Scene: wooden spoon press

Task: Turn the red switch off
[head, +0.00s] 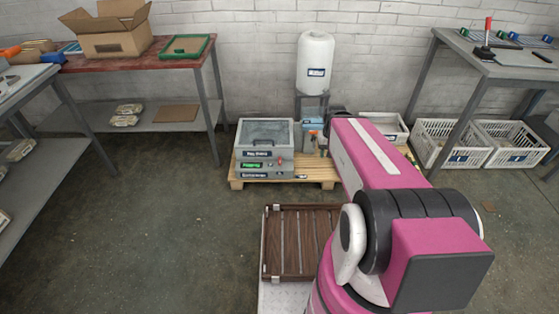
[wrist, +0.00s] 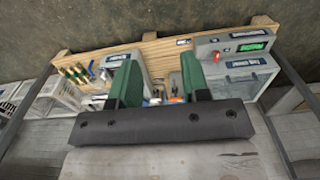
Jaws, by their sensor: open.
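A grey press box (head: 265,150) with a clear lid stands on a wooden pallet (head: 237,184); a lit green display shows on its front. A small red switch (head: 279,161) sits on the front, right of the display. In the wrist view, which is turned upside down, the red switch (wrist: 216,57) shows on the box (wrist: 240,68), right of my gripper. My gripper (wrist: 160,62) has two green fingers spread apart with nothing held between them. The fingers are apart from the switch. In the head view my pink arm hides the gripper. The switch's position is too small to read.
A white tank (head: 315,62) on a stand is right of the box. White crates (head: 450,145) stand under the right table. A slatted brown crate (head: 290,240) lies in front of the pallet. The left bench (head: 140,63) holds a cardboard box. Floor left of the pallet is clear.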

